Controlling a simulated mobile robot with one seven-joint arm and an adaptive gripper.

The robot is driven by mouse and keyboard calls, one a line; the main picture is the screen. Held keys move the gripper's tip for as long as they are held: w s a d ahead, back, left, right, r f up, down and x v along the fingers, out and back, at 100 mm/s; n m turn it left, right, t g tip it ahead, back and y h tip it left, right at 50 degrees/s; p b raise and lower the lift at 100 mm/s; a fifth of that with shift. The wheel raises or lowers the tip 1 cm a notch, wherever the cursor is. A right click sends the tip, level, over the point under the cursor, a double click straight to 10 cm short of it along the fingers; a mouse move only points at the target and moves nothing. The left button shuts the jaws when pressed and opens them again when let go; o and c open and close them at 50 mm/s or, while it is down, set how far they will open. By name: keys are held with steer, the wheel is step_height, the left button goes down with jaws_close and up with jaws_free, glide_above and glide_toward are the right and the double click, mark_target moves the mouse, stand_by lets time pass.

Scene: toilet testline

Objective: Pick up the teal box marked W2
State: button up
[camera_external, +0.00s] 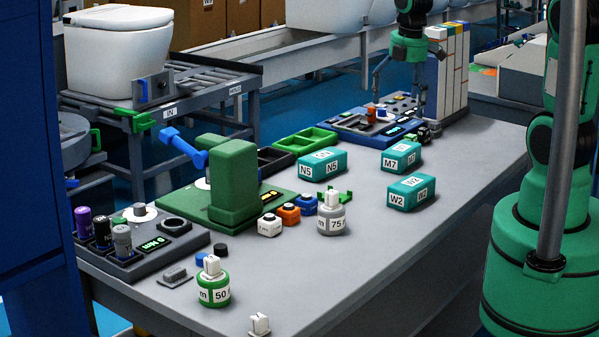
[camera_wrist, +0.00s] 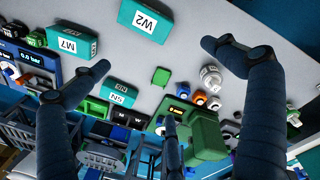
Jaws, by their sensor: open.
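The teal box marked W2 (camera_external: 410,192) lies on the grey table toward its right edge, nearest the front of three teal boxes. In the wrist view the W2 box (camera_wrist: 146,20) is at the top, its label upside down, and nothing touches it. The teal box M7 (camera_external: 401,156) is behind it, and the teal box N5 (camera_external: 322,165) is to the left. My gripper (camera_external: 399,97) is at the far end of the table, above the blue tray area and well behind W2. In the wrist view my gripper (camera_wrist: 157,56) has its dark fingers spread wide with nothing between them.
A green press-like fixture (camera_external: 234,185), small coloured blocks and a weight marked 75 (camera_external: 332,218) stand left of W2. A blue tray (camera_external: 370,127) and upright binders (camera_external: 446,70) are at the far end. The table in front of W2 is clear.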

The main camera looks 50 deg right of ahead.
mark_target(405, 180)
steer(key=d+f+n, duration=0.2)
steer(key=d+f, duration=0.1)
steer(key=f, duration=0.3)
steer(key=w+d+f+n+g, duration=0.1)
steer(key=d+f+n, duration=0.1)
steer(key=d+f, duration=0.2)
step_height(405, 180, down, 2)
steer(key=shift+d+f, duration=0.1)
steer(key=shift+d, duration=0.05)
steer(key=shift+f+b, duration=0.55)
steer(key=shift+f, duration=3.7)
steer(key=shift+f, duration=0.1)
steer(key=shift+w+f+b, duration=0.1)
steer(key=shift+f+b, duration=0.5)
steer(key=shift+f, duration=1.9)
steer(key=c, duration=1.5)
steer(key=shift+r, duration=0.15)
